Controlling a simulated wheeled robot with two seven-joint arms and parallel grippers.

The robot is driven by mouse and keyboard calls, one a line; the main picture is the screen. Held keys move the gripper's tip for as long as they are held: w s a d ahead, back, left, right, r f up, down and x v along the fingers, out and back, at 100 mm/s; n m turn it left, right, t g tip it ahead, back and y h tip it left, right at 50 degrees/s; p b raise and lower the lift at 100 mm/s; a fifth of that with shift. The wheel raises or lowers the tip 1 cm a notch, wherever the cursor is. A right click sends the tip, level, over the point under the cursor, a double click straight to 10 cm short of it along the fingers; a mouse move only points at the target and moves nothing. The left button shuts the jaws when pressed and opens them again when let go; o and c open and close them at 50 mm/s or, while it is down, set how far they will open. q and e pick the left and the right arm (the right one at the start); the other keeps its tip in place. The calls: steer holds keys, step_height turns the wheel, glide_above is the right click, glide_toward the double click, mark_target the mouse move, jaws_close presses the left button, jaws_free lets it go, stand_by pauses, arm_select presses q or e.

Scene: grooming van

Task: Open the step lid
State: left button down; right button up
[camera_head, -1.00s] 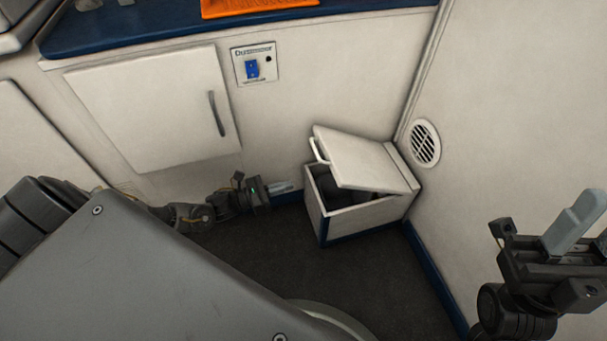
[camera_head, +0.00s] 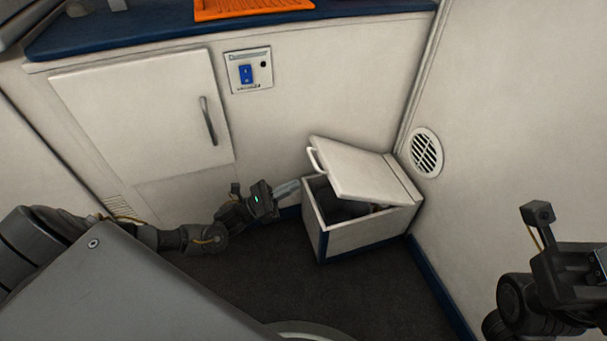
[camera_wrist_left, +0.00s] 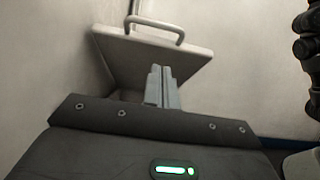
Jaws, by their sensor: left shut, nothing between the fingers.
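The step (camera_head: 368,232) is a white box on the floor in the corner, with a dark blue base strip. Its lid (camera_head: 365,172) is tilted partly up, hinged at the right, with a gap showing dark contents inside. The lid's white handle (camera_head: 314,160) is at its raised left edge; the lid (camera_wrist_left: 150,62) and handle (camera_wrist_left: 155,27) also show in the left wrist view. My left gripper (camera_head: 288,187) is shut and empty, just left of the box, below the handle and apart from it. My right gripper is at the right edge, its fingers out of frame.
A cabinet door (camera_head: 143,112) with a dark handle and a switch panel (camera_head: 248,70) are on the wall behind. A round vent (camera_head: 426,153) is on the right wall. An orange mat (camera_head: 250,6) lies on the blue counter. The dark floor (camera_head: 330,290) before the box is clear.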

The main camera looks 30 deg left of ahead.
arm_select(q)
step_height(320, 180, up, 5)
steer(key=w+d+b, duration=0.1)
steer(key=w+d, duration=0.1)
steer(key=shift+w+d, duration=0.4)
